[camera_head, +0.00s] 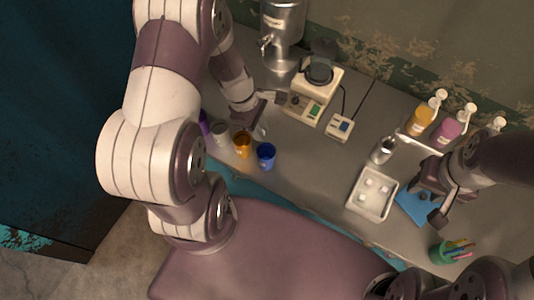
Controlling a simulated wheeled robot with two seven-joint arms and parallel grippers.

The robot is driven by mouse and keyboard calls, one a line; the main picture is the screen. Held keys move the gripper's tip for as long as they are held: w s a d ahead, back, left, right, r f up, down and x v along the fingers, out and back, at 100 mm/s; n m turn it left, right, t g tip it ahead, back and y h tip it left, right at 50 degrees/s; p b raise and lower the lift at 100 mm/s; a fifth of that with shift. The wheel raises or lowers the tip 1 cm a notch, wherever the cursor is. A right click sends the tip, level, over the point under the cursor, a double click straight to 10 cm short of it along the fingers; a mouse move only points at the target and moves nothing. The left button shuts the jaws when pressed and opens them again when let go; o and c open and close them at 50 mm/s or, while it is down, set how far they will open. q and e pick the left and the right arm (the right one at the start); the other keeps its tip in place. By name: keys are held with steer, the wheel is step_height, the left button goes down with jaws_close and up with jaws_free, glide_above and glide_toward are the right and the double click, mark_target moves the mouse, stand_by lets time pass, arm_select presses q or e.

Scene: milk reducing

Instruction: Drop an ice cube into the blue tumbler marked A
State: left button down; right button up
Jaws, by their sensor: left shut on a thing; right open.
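The blue tumbler (266,158) stands upright on the counter near its front edge, right of an orange tumbler (242,147); its marking is too small to read. My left gripper (259,118) is just above and behind these two tumblers. It is shut on a small pale thing (261,131) that looks like an ice cube, partly hidden by the fingers. The white tray (353,203) on the right holds several pale cubes (373,189). My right gripper (432,201) is open above the blue mat (410,207), right of the tray.
A grey cup (220,134) and a purple one (204,123) stand left of the orange tumbler. A cream appliance (317,88), a small box (340,127) and a metal cup (383,151) stand behind. A green pen cup (441,252) is front right. Counter between blue tumbler and tray is clear.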

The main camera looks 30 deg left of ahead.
arm_select(q)
steer(key=f+b, duration=0.2)
steer(key=f, duration=0.1)
steer(key=f+b, duration=0.3)
steer(key=shift+a, duration=0.2)
steer(key=c, duration=1)
jaws_free()
steer(key=shift+r, duration=0.1)
steer(key=shift+o, duration=0.2)
steer(key=shift+d, duration=0.1)
steer(key=shift+r, duration=0.1)
steer(key=b+v, duration=0.1)
steer(key=v, duration=1.1)
steer(key=shift+r, duration=0.2)
